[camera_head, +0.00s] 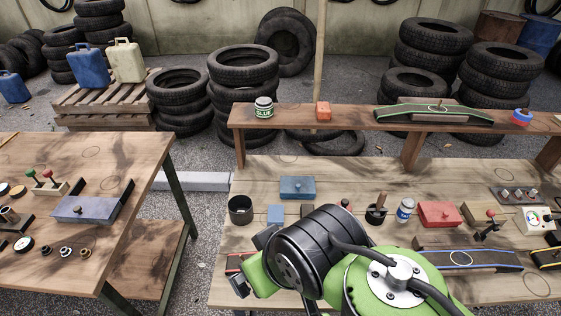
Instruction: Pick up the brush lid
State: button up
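A small dark piece with an upright brown handle (377,208) stands on the right workbench, and it may be the brush lid. A glue jar (264,108) with a green label and a dark top stands on the raised shelf. I cannot tell whether that top is a separate lid. My green and black arm reaches over the front of the workbench. My gripper (247,276) is at its left end, low and in front of the dark piece, apart from it. The fingertips are mostly hidden by my wrist, so their opening does not show.
The right workbench (340,172) holds a black cup (240,210), a blue box (297,187), a white-and-blue bottle (405,209) and a red box (439,214). The raised shelf (290,117) spans its back. A separate table (130,150) stands left across a gap.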

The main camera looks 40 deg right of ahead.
aim_at(345, 202)
jog(key=k+l+z, duration=0.1)
jog(key=z, duration=0.3)
jog(key=l+z, duration=0.2)
jog(key=z, duration=0.25)
jog(key=l+z, duration=0.15)
jog(key=z, duration=0.25)
jog(key=k+l, duration=0.05)
